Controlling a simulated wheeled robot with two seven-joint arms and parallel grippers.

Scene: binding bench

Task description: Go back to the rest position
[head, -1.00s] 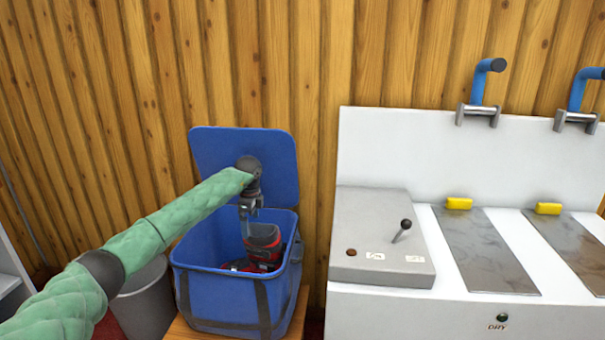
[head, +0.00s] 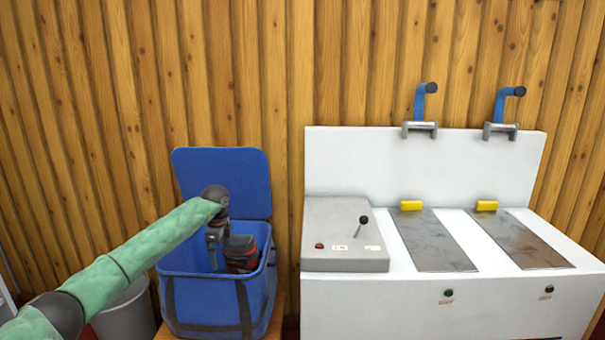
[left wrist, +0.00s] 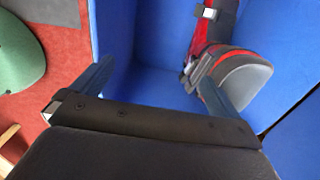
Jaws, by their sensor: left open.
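My left gripper (head: 214,262) hangs inside the open blue bag (head: 205,305), at the left of the red and black boot (head: 241,254). Its jaws are open with nothing between them. In the left wrist view the two fingers (left wrist: 155,85) are spread apart over the bag's blue floor. The grey-topped boot (left wrist: 243,82) lies behind the right finger there, and I cannot tell whether they touch. The boot's lower part is hidden by the bag's front wall in the head view. My right gripper is not in view.
The bag's lid (head: 225,178) stands raised behind my left gripper. The bag rests on a wooden stand (head: 277,312). A grey bin (head: 125,310) is at left. The white bench (head: 340,290) with a grey lever box (head: 340,240) is close at right.

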